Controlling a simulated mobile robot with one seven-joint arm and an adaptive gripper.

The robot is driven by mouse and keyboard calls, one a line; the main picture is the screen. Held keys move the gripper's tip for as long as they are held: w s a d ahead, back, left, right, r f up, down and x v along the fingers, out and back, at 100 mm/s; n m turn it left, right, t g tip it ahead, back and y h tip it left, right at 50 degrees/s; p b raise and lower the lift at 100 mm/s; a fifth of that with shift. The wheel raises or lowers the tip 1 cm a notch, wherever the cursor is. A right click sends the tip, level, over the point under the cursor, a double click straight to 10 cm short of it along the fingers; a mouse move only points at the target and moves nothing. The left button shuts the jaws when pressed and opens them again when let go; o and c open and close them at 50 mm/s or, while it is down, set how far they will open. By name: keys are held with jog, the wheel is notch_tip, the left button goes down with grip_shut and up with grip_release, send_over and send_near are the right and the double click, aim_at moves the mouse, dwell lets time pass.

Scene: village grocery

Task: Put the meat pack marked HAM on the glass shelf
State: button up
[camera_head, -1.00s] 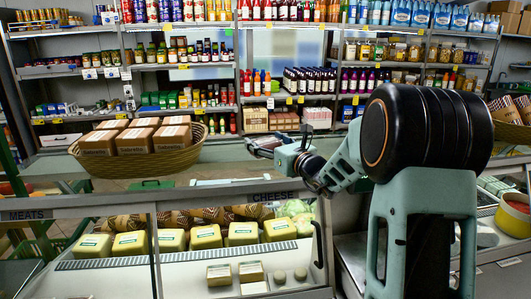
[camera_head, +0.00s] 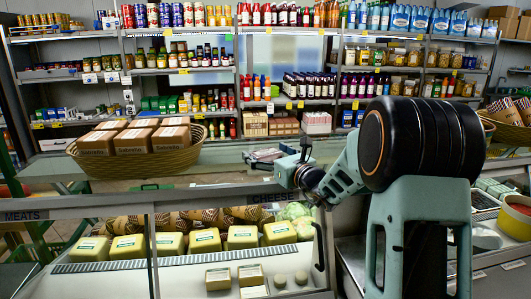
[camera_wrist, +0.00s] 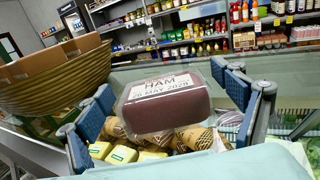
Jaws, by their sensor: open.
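The meat pack marked HAM (camera_wrist: 165,104) is a dark red pack with a white label. In the wrist view it sits between the spread blue fingers of my gripper (camera_wrist: 162,86), with gaps on both sides. My gripper is open and not clamped on it. In the head view the small dark pack (camera_head: 264,155) shows at the left end of my gripper (camera_head: 277,157), over the counter. The pack appears to lie on the glass shelf (camera_head: 222,158); its underside contact is not clearly visible. Cheeses show through the glass below it in the wrist view.
A wicker basket of brown boxes (camera_head: 90,166) stands to the left on the counter. Below is the display case with yellow cheese packs (camera_head: 204,240) and a CHEESE sign (camera_head: 267,197). Stocked wall shelves (camera_head: 200,71) stand behind. The glass between basket and pack is clear.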

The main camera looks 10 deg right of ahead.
jog(key=shift+r, duration=0.1)
jog(key=shift+s, duration=0.1)
jog(key=b+v, duration=0.1)
jog(key=v, duration=1)
jog(key=shift+s+d, duration=0.2)
jog(key=shift+s, duration=0.15)
